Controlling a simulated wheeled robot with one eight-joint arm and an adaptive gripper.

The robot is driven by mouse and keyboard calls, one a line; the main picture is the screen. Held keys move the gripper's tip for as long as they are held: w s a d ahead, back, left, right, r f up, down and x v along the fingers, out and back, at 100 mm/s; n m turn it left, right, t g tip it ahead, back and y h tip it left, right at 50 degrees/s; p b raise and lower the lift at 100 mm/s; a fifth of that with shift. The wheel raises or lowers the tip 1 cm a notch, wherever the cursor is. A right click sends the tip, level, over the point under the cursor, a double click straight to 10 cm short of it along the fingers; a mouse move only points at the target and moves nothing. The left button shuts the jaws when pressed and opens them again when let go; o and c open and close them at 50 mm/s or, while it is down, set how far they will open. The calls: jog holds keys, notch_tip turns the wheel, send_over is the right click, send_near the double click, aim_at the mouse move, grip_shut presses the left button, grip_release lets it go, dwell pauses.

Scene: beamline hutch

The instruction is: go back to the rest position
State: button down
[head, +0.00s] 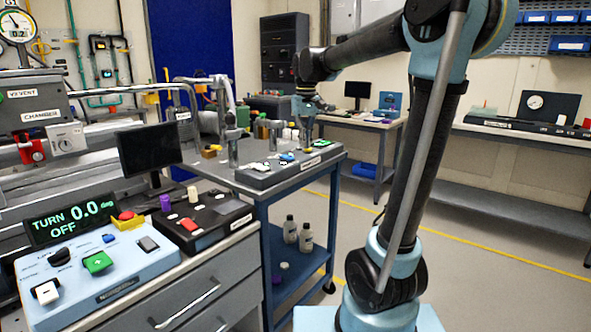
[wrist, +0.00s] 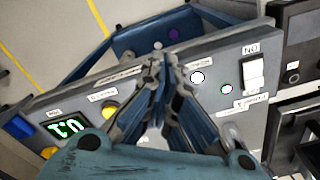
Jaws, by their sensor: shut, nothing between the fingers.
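My gripper (head: 308,108) is in the middle of the head view, at the end of my raised arm, pointing down over the blue cart's control panel (head: 262,181). In the wrist view my gripper (wrist: 162,62) has its fingers together, with nothing between them. Behind the fingers is a grey panel (wrist: 228,120), seen upside down, with a white rocker switch (wrist: 253,73), a yellow button (wrist: 110,108) and a lit green display (wrist: 66,127). The fingers hide part of this panel. I cannot tell whether the fingertips touch it.
The blue cart (head: 262,217) holds bottles (head: 305,238) on its lower shelf. At left are a control box (head: 115,270) with a "TURN 0.0 OFF" display (head: 70,219) and a dark monitor (head: 149,147). Benches (head: 358,125) stand behind. The floor (head: 500,260) at right is clear.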

jog(key=s+d+f+m+t, duration=0.1)
jog(key=s+d+f, duration=0.4)
jog(key=s+d, duration=0.15)
jog(key=s+d+f+m, duration=0.1)
jog(key=s+d+f, duration=0.35)
jog(key=s, duration=0.35)
jog(key=s+d+f+m, duration=0.1)
jog(key=s+d+f, duration=0.4)
jog(key=s+f, duration=0.7)
notch_tip(320, 180, down, 2)
jog(key=shift+s+d+m+t, duration=0.2)
jog(key=shift+s+m+t, duration=0.1)
jog(key=shift+t, duration=0.1)
